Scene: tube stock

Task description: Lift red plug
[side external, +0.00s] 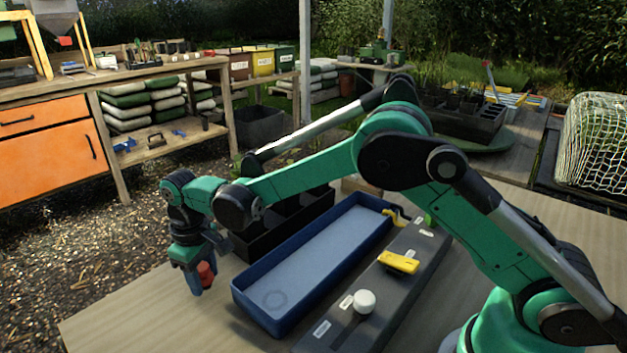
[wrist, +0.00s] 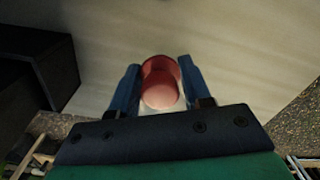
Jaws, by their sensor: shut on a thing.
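The red plug (side external: 206,273) is a small red cylinder held between the blue fingers of my gripper (side external: 198,280). In the wrist view the plug (wrist: 160,84) sits between the two blue fingertips (wrist: 158,80), its round end towards the camera. My gripper is shut on it. In the side view the fingers point down over the left part of the wooden table (side external: 130,315), left of the blue tray. One finger partly hides the plug there. I cannot tell exactly how far it is above the table.
A blue tray (side external: 240,297) lies right of my gripper, empty apart from a faint ring mark. A black box (side external: 262,243) stands behind it. A dark grey strip (side external: 385,290) holds a white knob (side external: 364,301) and a yellow piece (side external: 398,262). The table's front left is clear.

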